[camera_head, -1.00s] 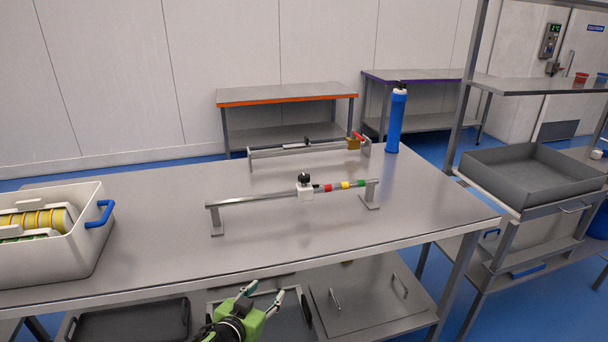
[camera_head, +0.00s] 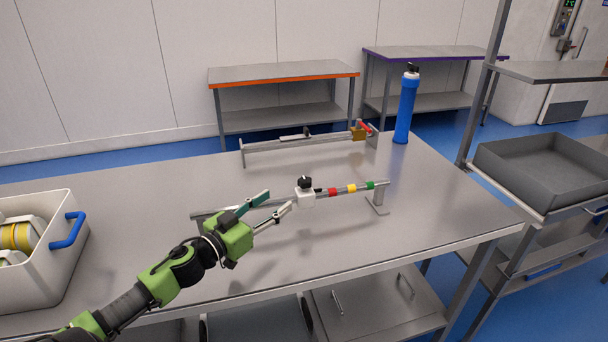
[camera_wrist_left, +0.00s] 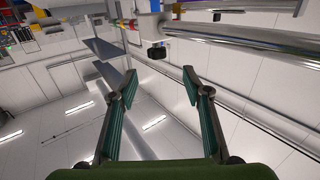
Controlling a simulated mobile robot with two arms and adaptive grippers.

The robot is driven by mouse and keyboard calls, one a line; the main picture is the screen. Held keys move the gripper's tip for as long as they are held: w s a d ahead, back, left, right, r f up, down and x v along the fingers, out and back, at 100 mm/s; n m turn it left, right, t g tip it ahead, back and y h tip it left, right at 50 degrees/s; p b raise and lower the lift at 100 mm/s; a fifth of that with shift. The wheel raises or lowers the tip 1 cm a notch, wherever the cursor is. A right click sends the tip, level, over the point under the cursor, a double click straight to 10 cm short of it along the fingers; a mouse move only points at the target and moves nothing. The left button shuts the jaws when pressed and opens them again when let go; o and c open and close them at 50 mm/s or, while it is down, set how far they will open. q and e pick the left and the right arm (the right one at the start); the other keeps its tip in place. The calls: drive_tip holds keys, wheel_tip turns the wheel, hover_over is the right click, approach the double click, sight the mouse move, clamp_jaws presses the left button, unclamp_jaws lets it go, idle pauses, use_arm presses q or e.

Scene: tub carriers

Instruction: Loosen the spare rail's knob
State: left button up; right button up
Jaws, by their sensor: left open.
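The front rail (camera_head: 342,189) stands on two feet on the steel table. It carries a white block (camera_head: 305,198) with a black knob (camera_head: 304,182) on top, and red, yellow and green bands to the right. A second rail (camera_head: 280,146) behind it has a small dark knob (camera_head: 306,131) and a brass-coloured piece with a red lever (camera_head: 361,131). No label shows which is the spare. My left gripper (camera_head: 279,200) is open and empty, just left of the white block, hiding part of the front rail. In the wrist view a dark knob (camera_wrist_left: 157,52) lies beyond the open fingertips (camera_wrist_left: 160,74).
A white tub (camera_head: 40,265) with yellow rolls stands at the table's left. A blue cylinder (camera_head: 406,108) stands at the back right corner. A grey tray (camera_head: 545,172) sits on the rack at right. The table's front right area is clear.

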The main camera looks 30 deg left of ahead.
sight(300, 184)
use_arm(q)
drive_tip(key=w, duration=0.3)
drive_tip(key=w+d+p, duration=0.1)
drive_tip(key=w, duration=0.3)
drive_tip(key=w+p, duration=0.1)
drive_tip(key=w, duration=0.3)
drive_tip(key=shift+w+d+r, duration=0.25)
drive_tip(key=shift+r, duration=0.1)
drive_tip(key=shift+w+f, duration=0.1)
drive_tip(key=shift+w, duration=0.6)
use_arm(e)
drive_tip(key=shift+s+d+r, duration=0.15)
drive_tip(key=shift+s+r, duration=0.15)
drive_tip(key=shift+r, duration=0.2)
drive_tip(key=shift+s+d+r, duration=0.15)
drive_tip(key=shift+s+r, duration=0.1)
drive_tip(key=shift+r, duration=0.25)
drive_tip(key=shift+d, duration=0.2)
use_arm(q)
drive_tip(key=c, duration=1.1)
use_arm(e)
drive_tip(key=shift+s+d, duration=0.1)
drive_tip(key=shift+d, duration=0.1)
